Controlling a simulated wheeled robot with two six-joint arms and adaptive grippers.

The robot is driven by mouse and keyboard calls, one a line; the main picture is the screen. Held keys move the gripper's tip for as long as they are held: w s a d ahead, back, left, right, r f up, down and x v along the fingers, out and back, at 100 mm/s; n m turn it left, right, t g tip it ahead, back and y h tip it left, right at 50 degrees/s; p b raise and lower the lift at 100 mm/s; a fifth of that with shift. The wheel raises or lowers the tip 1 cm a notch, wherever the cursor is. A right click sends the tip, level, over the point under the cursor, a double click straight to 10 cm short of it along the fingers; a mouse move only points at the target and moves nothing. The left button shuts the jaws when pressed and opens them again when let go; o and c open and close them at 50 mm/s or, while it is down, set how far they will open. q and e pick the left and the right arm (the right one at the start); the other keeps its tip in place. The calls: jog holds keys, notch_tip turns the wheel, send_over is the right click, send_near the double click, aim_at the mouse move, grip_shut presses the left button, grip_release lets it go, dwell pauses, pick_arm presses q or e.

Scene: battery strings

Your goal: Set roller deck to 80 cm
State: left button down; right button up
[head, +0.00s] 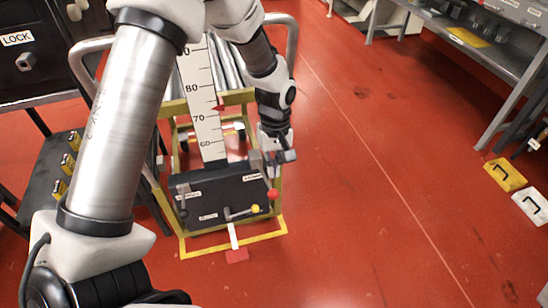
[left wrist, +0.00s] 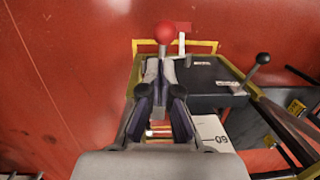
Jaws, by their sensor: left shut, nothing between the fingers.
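The roller deck's trolley has a yellow frame (head: 282,222) with silver rollers (head: 231,70) on top. A white scale (head: 205,100) is marked 60, 70, 80 and up; its red pointer (head: 219,107) sits between 70 and 80, nearer 70. The black control box (head: 219,191) carries a red-knobbed lever (head: 273,194), a yellow-knobbed lever (head: 255,209) and a black-knobbed lever (head: 183,189). My left gripper (head: 277,158) is shut and empty above the box's right end. In the left wrist view, the red knob (left wrist: 165,33) shows just beyond its fingertips (left wrist: 160,66); contact cannot be told. My right gripper is out of view.
A black cabinet marked LOCK (head: 25,62) stands at the left, above a dark shelf (head: 62,150) with several yellow items. A grey workbench (head: 470,50) is at the upper right. Yellow (head: 504,174) and white (head: 532,206) cases lie at the right. The red floor between is clear.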

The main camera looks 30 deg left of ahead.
pick_arm(q)
jog(key=shift+s+d+f, duration=0.1)
jog(key=shift+s+f, duration=0.1)
jog(key=shift+f, duration=1.5)
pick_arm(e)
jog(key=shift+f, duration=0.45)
